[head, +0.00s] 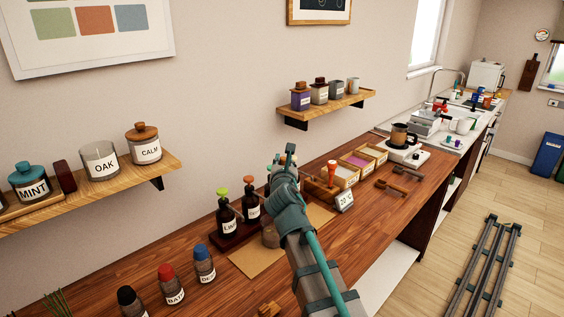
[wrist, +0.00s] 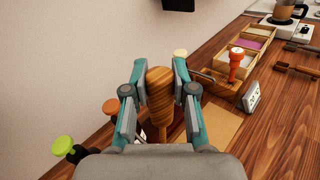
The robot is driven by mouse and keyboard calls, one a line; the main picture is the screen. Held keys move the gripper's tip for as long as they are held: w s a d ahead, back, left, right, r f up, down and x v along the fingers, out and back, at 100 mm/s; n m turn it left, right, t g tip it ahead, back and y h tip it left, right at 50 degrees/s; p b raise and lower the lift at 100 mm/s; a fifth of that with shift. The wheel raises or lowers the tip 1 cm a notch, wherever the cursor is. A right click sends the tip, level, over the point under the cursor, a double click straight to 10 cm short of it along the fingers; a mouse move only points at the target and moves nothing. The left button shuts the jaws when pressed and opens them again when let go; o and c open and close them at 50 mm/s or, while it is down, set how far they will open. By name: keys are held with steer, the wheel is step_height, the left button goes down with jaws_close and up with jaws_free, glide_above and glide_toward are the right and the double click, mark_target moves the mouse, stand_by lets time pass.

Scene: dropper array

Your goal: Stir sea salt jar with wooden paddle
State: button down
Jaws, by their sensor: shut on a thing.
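My gripper (head: 284,160) is above the worktop, near the dropper bottles. In the wrist view, my gripper (wrist: 154,78) is shut on the wooden paddle (wrist: 159,98), a striped wooden piece with a broad rounded top and a narrower lower part. The paddle is roughly upright between the fingers. Its lower end is hidden by my gripper body. A small brownish jar-like object (head: 270,238) stands on the tan mat, partly beside my arm in the head view. Its label does not show, so I cannot tell whether it is the sea salt jar.
Dark dropper bottles with a green top (head: 222,193) and an orange top (head: 249,182) stand left of my gripper. The tan mat (head: 246,262) lies below. An orange-handled stamp (head: 332,172), a small display (head: 345,201) and wooden boxes (head: 372,152) stand to the right.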

steer(key=shift+d+f+b, duration=0.2)
steer(key=shift+f+b, duration=0.35)
steer(key=shift+f, duration=0.35)
steer(key=shift+s+a+f+b, duration=0.1)
steer(key=shift+a+f+b, duration=0.15)
steer(key=shift+f+b, duration=0.95)
steer(key=shift+a+f+b, duration=0.2)
steer(key=shift+f+b, duration=0.55)
steer(key=shift+f, duration=0.8)
steer(key=shift+s+a+f+b, duration=0.1)
steer(key=shift+a+f+b, duration=0.15)
steer(key=shift+f+b, duration=0.95)
steer(key=shift+f, duration=0.2)
steer(key=shift+w, duration=0.1)
